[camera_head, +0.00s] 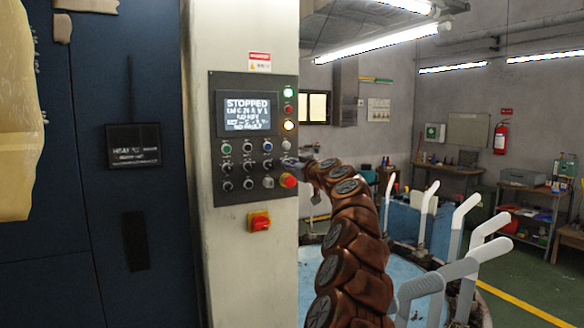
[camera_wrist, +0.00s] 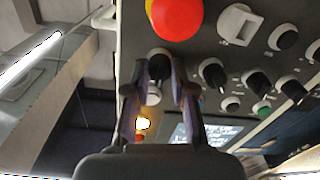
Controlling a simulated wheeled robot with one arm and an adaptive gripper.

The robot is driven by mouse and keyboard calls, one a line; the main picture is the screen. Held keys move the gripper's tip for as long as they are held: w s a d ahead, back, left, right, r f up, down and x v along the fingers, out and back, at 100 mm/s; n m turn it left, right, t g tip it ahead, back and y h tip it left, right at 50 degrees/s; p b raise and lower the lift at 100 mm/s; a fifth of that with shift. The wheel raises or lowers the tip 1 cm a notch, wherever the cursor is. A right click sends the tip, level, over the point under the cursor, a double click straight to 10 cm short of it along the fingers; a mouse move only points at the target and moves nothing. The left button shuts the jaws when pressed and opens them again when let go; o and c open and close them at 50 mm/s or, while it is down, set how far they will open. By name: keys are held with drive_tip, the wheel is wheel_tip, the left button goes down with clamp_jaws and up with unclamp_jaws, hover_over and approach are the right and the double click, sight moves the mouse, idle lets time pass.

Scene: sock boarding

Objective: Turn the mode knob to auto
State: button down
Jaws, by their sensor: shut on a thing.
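The control panel (camera_head: 240,193) is dark grey and set in a pale cabinet column. Its screen (camera_head: 246,112) reads STOPPED. My gripper (camera_head: 291,162) is at the panel's right edge, just above the red emergency stop button (camera_head: 288,180). In the wrist view my gripper (camera_wrist: 160,68) has its two fingers on either side of a black knob (camera_wrist: 159,55), beside the red button (camera_wrist: 177,18), and is shut on it. This knob appears to be the mode knob; its label and pointer are not readable. My gripper hides it in the head view.
Several other black knobs (camera_wrist: 258,82) and small buttons sit close by on the panel. A red and yellow switch (camera_head: 259,221) is below the panel. A round blue-topped machine with pale upright forms (camera_head: 466,222) stands to the right.

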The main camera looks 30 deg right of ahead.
drive_tip(key=shift+f+m+b, duration=0.1)
drive_tip(key=shift+m+b, duration=1.6)
drive_tip(key=shift+m, duration=2.7)
drive_tip(key=c, duration=1)
unclamp_jaws()
drive_tip(key=shift+o, duration=0.2)
drive_tip(key=shift+s, duration=0.2)
